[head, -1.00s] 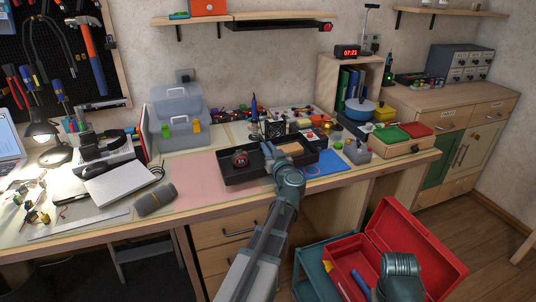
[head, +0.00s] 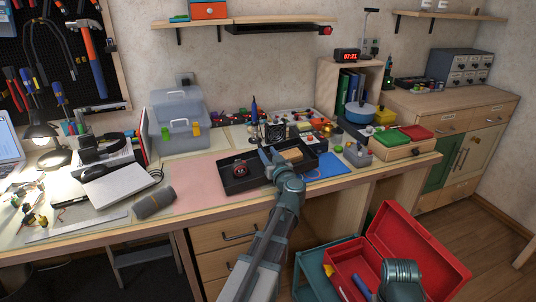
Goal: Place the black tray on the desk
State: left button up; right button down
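The black tray (head: 235,186) is at the middle of the desk (head: 130,232), partly over the pink mat. It looks level; I cannot tell whether it touches the surface. A red and black round item (head: 240,168) and a tan block (head: 291,155) lie in it. My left gripper (head: 267,155) reaches over the tray's middle from the front, and my wrist hides part of its front wall. I cannot tell whether the fingers are open, shut or touching the tray. My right arm shows at the lower right, but its gripper is out of view.
A blue mat (head: 327,166) lies right of the tray. An open red toolbox (head: 419,250) stands below the desk's front edge.

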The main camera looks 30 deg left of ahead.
pick_arm(q)
jog(key=shift+r, duration=0.1)
jog(key=shift+r+p, duration=0.35)
jog(key=shift+p, duration=0.1)
jog(key=shift+s+d+r+p, duration=0.1)
jog(key=shift+s+r+p, duration=0.05)
jog(key=shift+r+p, duration=0.25)
jog(key=v, duration=1.1)
jog(key=shift+s+d+f, duration=0.2)
jog(key=shift+d+f, duration=0.05)
